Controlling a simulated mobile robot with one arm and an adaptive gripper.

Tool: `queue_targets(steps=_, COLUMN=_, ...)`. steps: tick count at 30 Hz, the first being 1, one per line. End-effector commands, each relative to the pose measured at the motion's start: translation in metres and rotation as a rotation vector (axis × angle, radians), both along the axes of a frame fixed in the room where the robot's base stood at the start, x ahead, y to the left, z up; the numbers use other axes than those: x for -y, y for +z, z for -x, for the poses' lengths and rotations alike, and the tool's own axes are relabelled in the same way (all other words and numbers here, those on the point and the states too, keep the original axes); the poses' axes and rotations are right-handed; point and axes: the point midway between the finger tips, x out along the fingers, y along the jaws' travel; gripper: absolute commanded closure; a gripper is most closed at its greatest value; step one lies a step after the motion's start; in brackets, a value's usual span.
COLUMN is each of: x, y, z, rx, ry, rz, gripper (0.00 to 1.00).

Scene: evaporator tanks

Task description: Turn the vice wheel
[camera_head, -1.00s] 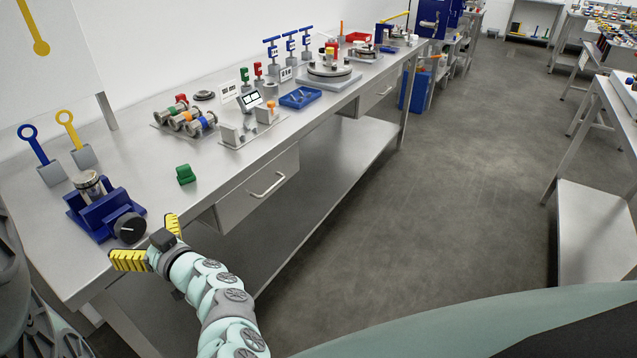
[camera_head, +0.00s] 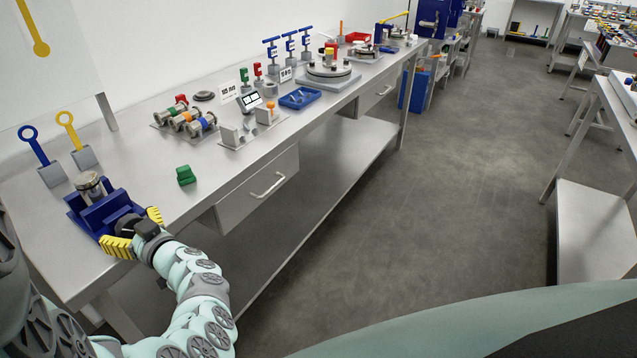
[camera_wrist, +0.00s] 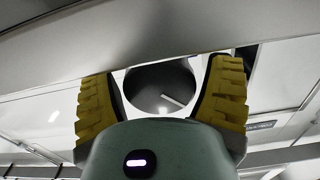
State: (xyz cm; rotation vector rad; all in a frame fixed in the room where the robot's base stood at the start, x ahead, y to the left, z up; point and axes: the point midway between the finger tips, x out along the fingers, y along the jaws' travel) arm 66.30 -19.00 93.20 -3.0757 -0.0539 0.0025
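The blue vice (camera_head: 98,210) stands near the front edge of the steel bench at the left, with a metal cylindrical part (camera_head: 89,184) in its jaws. Its black vice wheel (camera_head: 128,224) faces the bench's front edge and is partly hidden by my gripper. In the wrist view the wheel (camera_wrist: 148,78) is a dark round face with a white mark slanting near its lower right. My gripper (camera_head: 131,229) has its yellow ribbed fingers on either side of the wheel. In the wrist view, small gaps show between the wheel and the fingers, so the gripper looks open around it.
A green block (camera_head: 185,175) sits on the bench right of the vice. Blue (camera_head: 40,150) and yellow (camera_head: 72,134) ring-topped tools stand in holders behind. A drawer (camera_head: 258,188) is under the bench front. The floor (camera_head: 400,250) to the right is clear.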

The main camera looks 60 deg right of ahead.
Motion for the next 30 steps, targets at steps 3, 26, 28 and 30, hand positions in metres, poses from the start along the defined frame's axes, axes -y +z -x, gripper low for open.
queue_targets(steps=3, x=-0.0002, y=0.0001, z=-0.0001, rx=0.000, ry=0.000, rz=0.000, gripper=0.35)
queue_targets(steps=26, x=-0.0008, y=-0.0034, z=0.0005, rx=0.009, ry=0.003, rz=0.234, gripper=0.75)
queue_targets(steps=28, x=-0.0011, y=-0.0012, z=0.0000, rx=0.013, ry=0.004, rz=0.266, gripper=0.75)
queue_targets(steps=30, x=-0.0009, y=0.0004, z=-0.0001, rx=0.014, ry=0.003, rz=0.281, gripper=0.75)
